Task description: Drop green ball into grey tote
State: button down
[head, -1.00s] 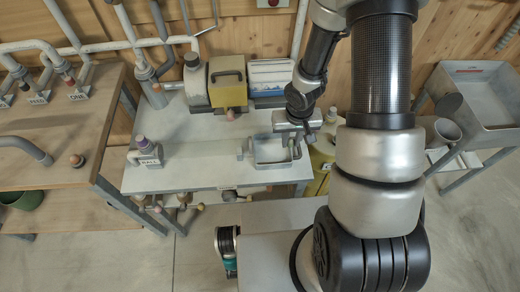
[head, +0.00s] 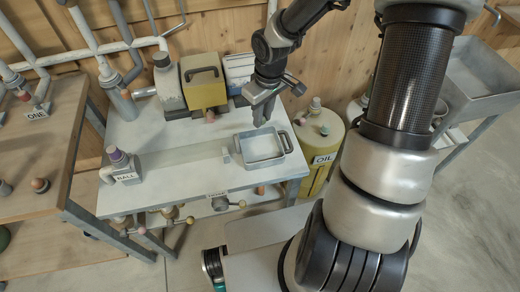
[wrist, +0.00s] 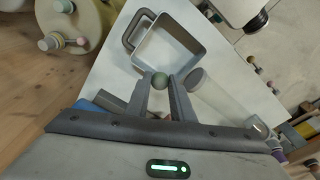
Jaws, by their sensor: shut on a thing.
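In the head view my gripper (head: 262,112) is over the grey table, at the back edge of the grey tote, and the ball is hidden there. The grey tote (head: 281,158) is a shallow open tray with handles on the table's right part. In the wrist view the tote (wrist: 192,43) lies just beyond the fingertips and its visible floor is bare.
A clear tube (head: 180,160) runs left from beside the tote to a bottle labelled BALL (head: 120,165). A yellow box (head: 203,83) stands behind. A yellow OIL drum (head: 318,145) is right of the table (head: 200,195).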

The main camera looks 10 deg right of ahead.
notch_tip(320, 180, down, 4)
jog(key=shift+r+b, duration=0.15)
jog(key=shift+b, duration=1.1)
jog(key=c, duration=1.5)
grip_release()
jog(key=shift+o, duration=0.2)
jog(key=shift+r, duration=0.1)
notch_tip(320, 180, up, 17)
jog(key=s+d+p, duration=0.1)
jog(key=p, duration=0.4)
jog(key=shift+s+r+p, duration=0.15)
jog(key=shift+s+p, duration=0.2)
jog(key=shift+s, duration=0.05)
